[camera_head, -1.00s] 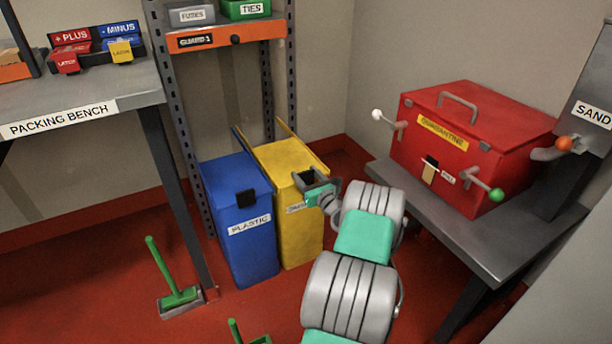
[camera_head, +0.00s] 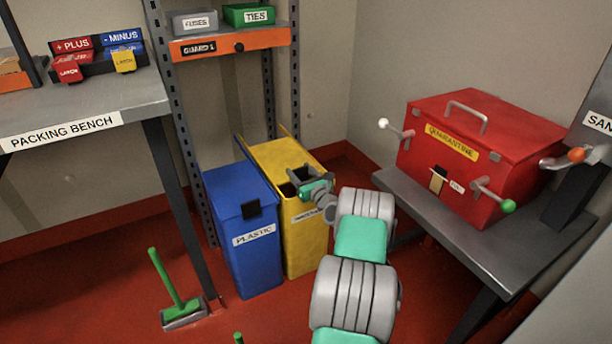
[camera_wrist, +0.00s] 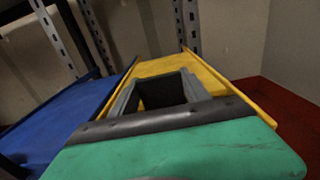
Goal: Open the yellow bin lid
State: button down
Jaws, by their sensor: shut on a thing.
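The yellow bin (camera_head: 305,245) stands on the floor beside the blue bin. Its yellow lid (camera_head: 277,158) shows behind my gripper, between raised side rails. My gripper (camera_head: 303,182) is at the front of the lid and shut, apparently on the lid's front handle, which its fingers hide. A dark patch shows beside the fingers at the bin's front top; I cannot tell whether it is a gap under the lid or the handle. In the wrist view the grey fingers (camera_wrist: 160,85) lie over the front of the yellow lid (camera_wrist: 160,66).
The blue PLASTIC bin (camera_head: 243,240) stands close on the left. A rack with an orange shelf (camera_head: 232,43) rises behind the bins. A bench with a red QUARANTINE box (camera_head: 480,150) is at right, the packing bench (camera_head: 75,105) at left. A green-handled brush (camera_head: 170,285) stands on the floor.

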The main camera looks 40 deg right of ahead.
jog(key=c, duration=0.5)
grip_release()
jog(key=p+v, duration=0.2)
jog(key=v, duration=0.5)
jog(key=shift+s+a+p, duration=0.15)
jog(key=shift+s+p, duration=0.2)
jog(key=shift+s, duration=0.05)
